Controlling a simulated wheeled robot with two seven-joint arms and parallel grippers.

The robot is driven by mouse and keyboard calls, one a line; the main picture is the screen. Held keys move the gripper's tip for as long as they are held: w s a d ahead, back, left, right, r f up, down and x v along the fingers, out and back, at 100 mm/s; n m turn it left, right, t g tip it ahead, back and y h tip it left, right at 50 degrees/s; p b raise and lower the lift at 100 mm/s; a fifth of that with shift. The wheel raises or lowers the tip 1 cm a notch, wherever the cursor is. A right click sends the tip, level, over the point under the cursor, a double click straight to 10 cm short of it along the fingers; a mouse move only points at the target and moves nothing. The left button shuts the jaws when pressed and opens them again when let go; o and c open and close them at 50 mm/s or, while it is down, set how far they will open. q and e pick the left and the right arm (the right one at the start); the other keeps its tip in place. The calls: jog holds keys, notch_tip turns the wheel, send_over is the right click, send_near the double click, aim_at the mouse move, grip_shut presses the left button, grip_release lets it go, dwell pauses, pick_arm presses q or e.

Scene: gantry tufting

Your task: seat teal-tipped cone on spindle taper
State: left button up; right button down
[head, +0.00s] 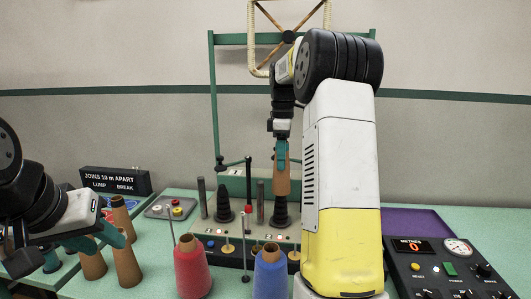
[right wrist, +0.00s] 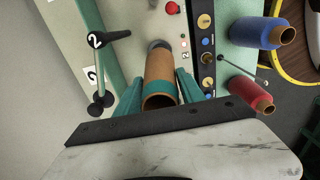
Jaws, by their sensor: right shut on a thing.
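My right gripper (head: 281,150) is shut on a brown cone (head: 282,184) with a teal tip at its upper end. It holds the cone upright, directly above the black ribbed spindle taper (head: 280,213). The cone's lower end is at the top of the taper; I cannot tell whether they touch. In the right wrist view the cone (right wrist: 159,72) lies between the two teal fingers, its teal rim nearest the camera. The dark spindle top (right wrist: 158,44) shows just past its far end. My left gripper (head: 88,243) is low at the left among brown cones (head: 127,266); its finger gap is unclear.
A second ribbed spindle (head: 223,206) stands left of the taper. A red yarn cone (head: 192,268) and a blue one (head: 270,273) stand in front. A control box (head: 450,270) is at the right. A black sign (head: 115,181) stands at the back left.

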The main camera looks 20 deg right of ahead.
aim_at(281, 189)
jog(key=shift+f, duration=5.3)
jog(key=shift+f, duration=0.3)
jog(key=c, duration=0.6)
grip_release()
jog(key=shift+c, duration=0.2)
notch_tip(281, 189, up, 8)
jog(key=shift+s, duration=0.1)
jog(key=s+a+r+m+t, duration=0.2)
jog(key=s+a+r+m, duration=0.1)
jog(key=s+a+r, duration=0.3)
jog(key=s+a+f+m+t+y, duration=0.1)
jog(key=s+a+m, duration=0.3)
jog(key=s, duration=0.6)
jog(key=s+a+f+m+t+y, duration=0.1)
jog(key=s+a+m, duration=0.4)
jog(key=s, duration=0.6)
jog(key=shift+s+f+t, duration=0.2)
jog(key=shift+f+t, duration=0.25)
jog(key=shift+t, duration=0.65)
